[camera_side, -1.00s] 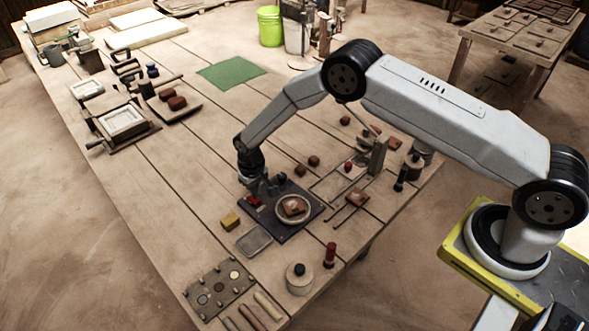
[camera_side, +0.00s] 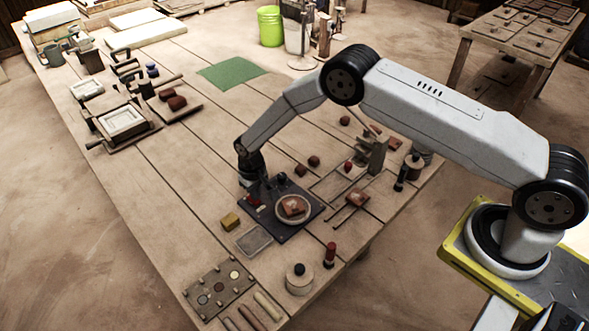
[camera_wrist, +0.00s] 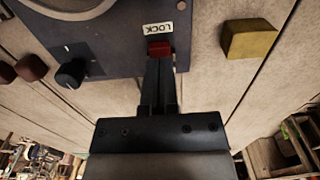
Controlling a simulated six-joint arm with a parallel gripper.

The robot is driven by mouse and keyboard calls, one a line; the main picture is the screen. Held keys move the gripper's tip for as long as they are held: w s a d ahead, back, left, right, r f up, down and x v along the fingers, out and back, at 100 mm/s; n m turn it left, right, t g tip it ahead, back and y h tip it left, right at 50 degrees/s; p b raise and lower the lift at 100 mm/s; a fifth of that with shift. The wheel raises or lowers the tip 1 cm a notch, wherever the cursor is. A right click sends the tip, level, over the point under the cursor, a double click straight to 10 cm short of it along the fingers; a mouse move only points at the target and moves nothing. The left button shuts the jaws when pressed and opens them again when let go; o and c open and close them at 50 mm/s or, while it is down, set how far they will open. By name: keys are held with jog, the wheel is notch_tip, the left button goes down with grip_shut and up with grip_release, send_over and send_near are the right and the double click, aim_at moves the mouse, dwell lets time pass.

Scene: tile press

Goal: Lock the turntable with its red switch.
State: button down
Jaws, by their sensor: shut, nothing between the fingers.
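In the wrist view the dark base (camera_wrist: 115,30) shows a red switch (camera_wrist: 159,49) beside a white LOCK label (camera_wrist: 159,29), with a black knob (camera_wrist: 70,73) to the left. My gripper (camera_wrist: 158,62) is shut and empty, its fingertips right at the red switch's near edge. I cannot tell whether they touch it. In the side view my gripper (camera_side: 254,184) is low over the base's left corner.
A yellow block (camera_side: 230,221) lies left of the base; it also shows in the wrist view (camera_wrist: 250,40). A shallow tray (camera_side: 254,241) lies in front of the base. Small reddish lumps (camera_side: 301,170) lie behind it.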

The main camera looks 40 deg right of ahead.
jog(key=shift+f, duration=0.85)
dwell(0.8)
jog(key=shift+r, duration=3.5)
jog(key=shift+r, duration=0.1)
jog(key=shift+s+d+r, duration=0.15)
jog(key=shift+d+r, duration=0.1)
jog(key=shift+r, duration=0.2)
notch_tip(320, 180, up, 7)
send_over(258, 201)
jog(key=s+d, duration=0.3)
jog(key=s+d+r+t, duration=0.1)
jog(key=s+d+r, duration=0.2)
jog(key=s+r, duration=0.25)
jog(key=s+d+r+t, duration=0.1)
jog(key=s+d+r, duration=0.25)
jog(key=s, duration=0.35)
jog(key=s+d+r, duration=0.1)
jog(key=s+r, duration=0.1)
jog(key=s, duration=0.7)
jog(key=shift+s+t, duration=0.3)
jog(key=shift+s, duration=0.05)
